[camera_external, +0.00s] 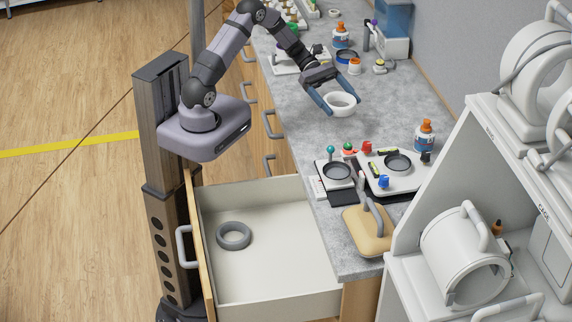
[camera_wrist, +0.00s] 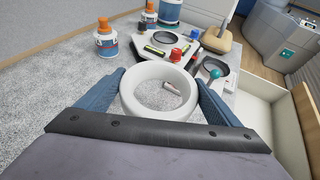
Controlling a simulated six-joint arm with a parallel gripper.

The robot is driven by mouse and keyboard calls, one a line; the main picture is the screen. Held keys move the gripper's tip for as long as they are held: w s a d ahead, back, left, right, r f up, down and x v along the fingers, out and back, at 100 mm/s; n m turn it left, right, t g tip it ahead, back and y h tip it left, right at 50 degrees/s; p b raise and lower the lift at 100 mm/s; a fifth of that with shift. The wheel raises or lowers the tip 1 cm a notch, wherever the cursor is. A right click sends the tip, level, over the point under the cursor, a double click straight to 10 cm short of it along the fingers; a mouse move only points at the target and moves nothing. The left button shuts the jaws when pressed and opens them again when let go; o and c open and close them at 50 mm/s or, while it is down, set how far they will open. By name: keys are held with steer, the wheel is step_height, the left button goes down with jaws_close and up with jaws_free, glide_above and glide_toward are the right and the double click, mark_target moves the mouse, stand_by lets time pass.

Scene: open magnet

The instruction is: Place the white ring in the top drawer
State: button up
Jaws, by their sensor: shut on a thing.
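The white ring (camera_external: 341,104) is between the blue fingers of my gripper (camera_external: 338,101), above the grey countertop. In the wrist view the ring (camera_wrist: 160,91) fills the space between both fingers of my gripper (camera_wrist: 161,95), which are shut on it. The open drawer (camera_external: 270,303) pulls out from the counter at the lower middle of the external view, below and to the left of the ring. A grey ring (camera_external: 234,236) lies inside the drawer on its floor. In the wrist view a drawer edge (camera_wrist: 262,112) shows at the right.
Devices with round dark dishes (camera_external: 398,163) and coloured knobs stand on the counter near the drawer. A tan block with a grey handle (camera_external: 366,240) sits at the counter edge. Orange-capped bottles (camera_external: 424,137) stand nearby. A white shelf of machines (camera_external: 430,190) is at the right.

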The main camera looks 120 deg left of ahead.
step_height(320, 180, up, 5)
steer(key=w+d+m+g+h, duration=0.15)
steer(key=w+d, duration=0.25)
steer(key=d, duration=0.5)
steer(key=w+d+r+m+h, duration=0.1)
steer(key=w+d+m+h, duration=0.1)
steer(key=w+d, duration=0.5)
steer(key=w+d+m+g+h, duration=0.1)
steer(key=w+d+m+h, duration=0.1)
steer(key=d, duration=0.9)
steer(key=m+g+h+b, duration=0.2)
steer(key=m+g+h, duration=0.1)
steer(key=m+g, duration=0.25)
glide_above(248, 287)
step_height(248, 287, down, 28)
steer(key=shift+g, duration=0.3)
steer(key=shift+f+b, duration=3.85)
steer(key=shift+f, duration=1.4)
